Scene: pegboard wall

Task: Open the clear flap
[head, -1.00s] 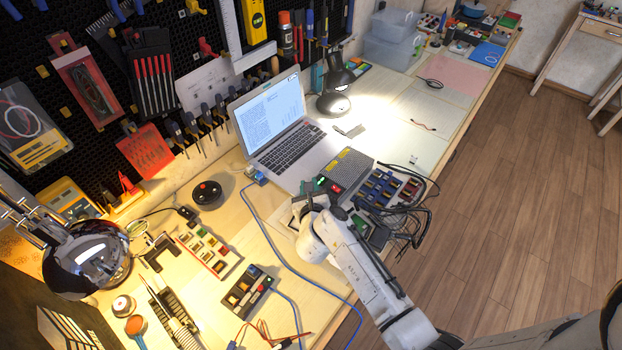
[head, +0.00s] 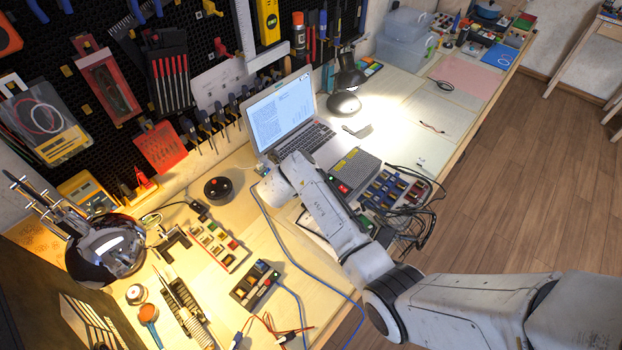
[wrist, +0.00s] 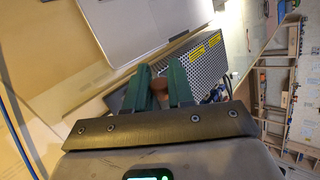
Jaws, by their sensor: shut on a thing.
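The grey perforated box (head: 356,167) with a lit red switch (head: 343,188) sits on the bench in front of the laptop. It also shows in the wrist view (wrist: 221,62), with yellow labels. In the wrist view my gripper (wrist: 160,78) has its green fingers at the near end of this box. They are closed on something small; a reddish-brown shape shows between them. The clear flap is too transparent and too covered by the fingers to make out clearly. In the head view my arm hides the gripper.
The laptop (head: 284,112) stands open close behind the box. Black cables (head: 425,215) and small coloured modules (head: 388,188) lie to its right. A blue cable (head: 290,262) runs across the bench. A round black button (head: 217,188) lies to the left.

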